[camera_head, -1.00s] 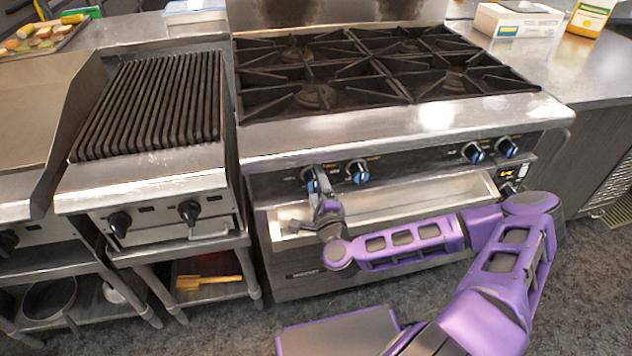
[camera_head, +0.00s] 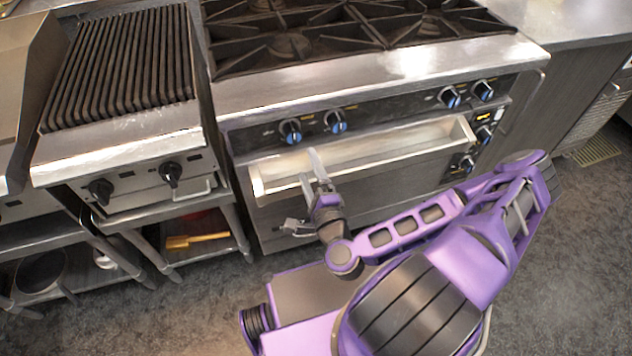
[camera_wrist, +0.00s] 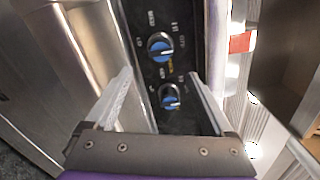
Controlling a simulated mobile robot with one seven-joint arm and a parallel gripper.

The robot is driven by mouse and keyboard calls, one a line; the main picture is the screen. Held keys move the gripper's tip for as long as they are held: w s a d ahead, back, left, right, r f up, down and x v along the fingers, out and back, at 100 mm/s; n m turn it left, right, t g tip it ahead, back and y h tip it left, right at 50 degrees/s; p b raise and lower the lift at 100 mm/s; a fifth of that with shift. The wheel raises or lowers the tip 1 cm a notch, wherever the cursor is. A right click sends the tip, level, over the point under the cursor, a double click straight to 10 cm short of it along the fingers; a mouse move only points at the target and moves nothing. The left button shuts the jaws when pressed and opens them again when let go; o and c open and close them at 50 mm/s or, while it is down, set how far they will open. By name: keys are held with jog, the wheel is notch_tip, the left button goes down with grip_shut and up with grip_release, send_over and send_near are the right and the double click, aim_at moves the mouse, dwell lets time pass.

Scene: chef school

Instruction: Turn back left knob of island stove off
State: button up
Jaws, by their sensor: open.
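The stove's front panel carries a left pair of blue-faced black knobs: a left knob (camera_head: 290,131) and a right knob (camera_head: 336,121). Which of them is the back left knob, I cannot tell from labels. My gripper (camera_head: 309,168) is open and empty, below and in front of the left knob, apart from it. In the wrist view, the two knobs show as an upper one (camera_wrist: 160,46) and a lower one (camera_wrist: 170,97). The lower one appears between my finger lines, beyond the fingers. Both knobs have a white pointer mark; their settings are too small to read.
The stove top bears black burner grates (camera_head: 290,45). A shallow open metal tray (camera_head: 400,142) juts out under the knobs, close to my gripper. More knobs (camera_head: 449,97) sit at the right. A ribbed grill (camera_head: 125,65) stands left. Some floor is clear at right.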

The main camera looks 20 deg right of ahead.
jog(key=shift+s+p, duration=1.1)
jog(key=shift+s, duration=1.6)
